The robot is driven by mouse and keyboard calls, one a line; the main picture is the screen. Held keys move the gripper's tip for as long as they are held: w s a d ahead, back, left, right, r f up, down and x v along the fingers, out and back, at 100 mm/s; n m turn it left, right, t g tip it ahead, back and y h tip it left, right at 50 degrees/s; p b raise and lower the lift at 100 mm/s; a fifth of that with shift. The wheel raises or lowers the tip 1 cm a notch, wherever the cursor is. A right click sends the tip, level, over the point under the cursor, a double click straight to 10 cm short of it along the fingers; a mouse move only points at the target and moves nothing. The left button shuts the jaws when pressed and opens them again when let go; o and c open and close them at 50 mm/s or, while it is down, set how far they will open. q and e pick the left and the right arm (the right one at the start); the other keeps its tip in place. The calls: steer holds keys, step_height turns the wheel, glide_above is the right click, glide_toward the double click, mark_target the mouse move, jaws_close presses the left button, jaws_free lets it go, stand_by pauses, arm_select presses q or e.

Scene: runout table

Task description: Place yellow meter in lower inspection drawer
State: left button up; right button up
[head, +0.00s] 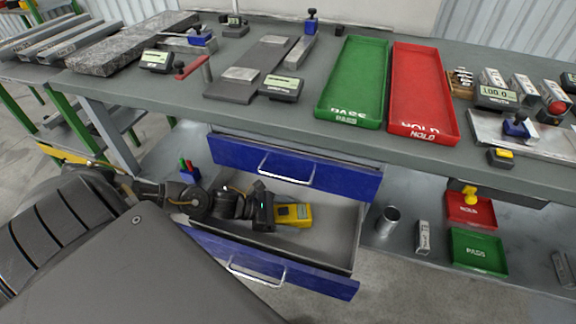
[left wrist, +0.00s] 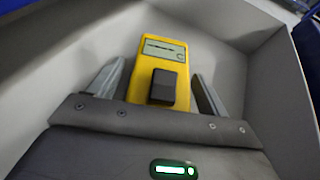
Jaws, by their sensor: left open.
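The yellow meter (head: 294,214) lies inside the open lower drawer (head: 343,238), which has a grey interior and a blue front. In the left wrist view the meter (left wrist: 163,57) shows its display and a black block on its face. My left gripper (head: 278,213) is inside the drawer at the meter's near end. In the left wrist view its two fingers (left wrist: 158,88) stand open on either side of the meter, with a gap visible at the right finger. Whether the meter rests flat on the drawer floor is hard to tell. My right gripper is not in view.
The upper blue drawer (head: 295,166) sits above the open one, under the table edge. The tabletop holds a green PASS tray (head: 354,82), a red HOLD tray (head: 421,90) and gauges. A metal cup (head: 388,221) and small trays stand on the lower shelf to the right.

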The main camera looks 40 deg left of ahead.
arm_select(q)
steer(key=v, duration=1.1)
steer(key=shift+s+a+r+p, duration=0.2)
steer(key=shift+s+a+p, duration=0.1)
steer(key=shift+a, duration=0.1)
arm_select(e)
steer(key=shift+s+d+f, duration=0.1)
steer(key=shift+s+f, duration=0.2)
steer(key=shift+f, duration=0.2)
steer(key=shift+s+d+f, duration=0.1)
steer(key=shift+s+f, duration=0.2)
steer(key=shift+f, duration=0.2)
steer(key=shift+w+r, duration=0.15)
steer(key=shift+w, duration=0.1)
